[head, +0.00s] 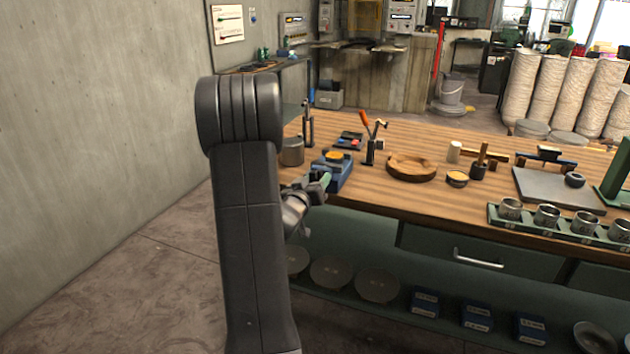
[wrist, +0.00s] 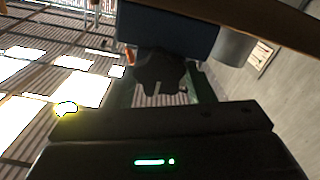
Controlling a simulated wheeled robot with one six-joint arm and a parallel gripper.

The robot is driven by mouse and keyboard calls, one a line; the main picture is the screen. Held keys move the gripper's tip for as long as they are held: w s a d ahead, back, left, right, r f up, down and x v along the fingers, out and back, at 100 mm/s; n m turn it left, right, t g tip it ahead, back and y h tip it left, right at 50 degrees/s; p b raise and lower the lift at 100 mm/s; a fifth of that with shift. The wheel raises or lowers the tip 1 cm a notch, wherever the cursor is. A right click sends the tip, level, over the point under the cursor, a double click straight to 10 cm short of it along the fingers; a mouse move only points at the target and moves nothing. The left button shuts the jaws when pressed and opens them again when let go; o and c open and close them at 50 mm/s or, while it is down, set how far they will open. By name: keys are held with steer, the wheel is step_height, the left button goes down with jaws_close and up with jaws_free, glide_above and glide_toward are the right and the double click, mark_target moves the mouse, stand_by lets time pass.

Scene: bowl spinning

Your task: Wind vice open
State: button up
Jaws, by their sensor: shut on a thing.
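The blue vice (head: 338,170) stands at the front left edge of the wooden bench, with a yellowish round piece on top. In the wrist view its blue body (wrist: 165,32) fills the top middle. The vice's dark handle (wrist: 160,72) sticks out from it towards me. My gripper (head: 322,181) is at the near side of the vice, level with the handle. In the wrist view its green fingers stand on either side of the handle, and it is shut on it. The exact contact is dark and hard to make out.
A grey cylinder (head: 291,151) stands left of the vice. A round wooden bowl (head: 411,167) and a small stand with an orange-handled tool (head: 367,137) are to the right. A drawer handle (head: 478,259) juts out below the bench. Open floor lies at left.

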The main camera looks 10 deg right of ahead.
steer(key=shift+f, duration=0.15)
steer(key=o, duration=1)
steer(key=shift+c, duration=0.2)
steer(key=v, duration=1.4)
steer(key=shift+b, duration=0.45)
steer(key=shift+w, duration=0.15)
steer(key=p+x, duration=0.1)
steer(key=x, duration=1.3)
steer(key=shift+s+a, duration=0.1)
steer(key=shift+s, duration=0.1)
